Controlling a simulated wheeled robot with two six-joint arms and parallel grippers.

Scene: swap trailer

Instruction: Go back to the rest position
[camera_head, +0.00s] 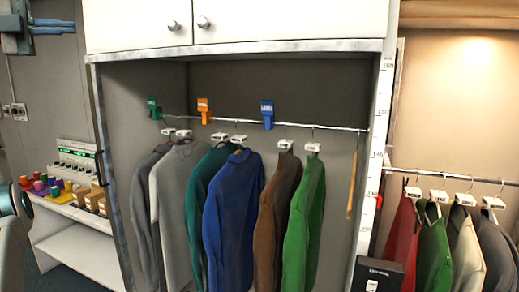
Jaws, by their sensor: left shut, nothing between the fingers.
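My left gripper (54,26) is at the top left corner of the head view. Its two fingers point right, lie close together and hold nothing. It is in front of the grey wall, left of the white overhead cabinet and apart from everything else. A dark rounded part with a teal ring at the left edge looks like a piece of my own arm. My right gripper does not show.
An open closet has a rail (260,123) with several garments and green, orange and blue tags. A white cabinet (240,22) is above it. A second garment rail (450,177) is at right. A white shelf unit (78,240) with colourful spools stands at left.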

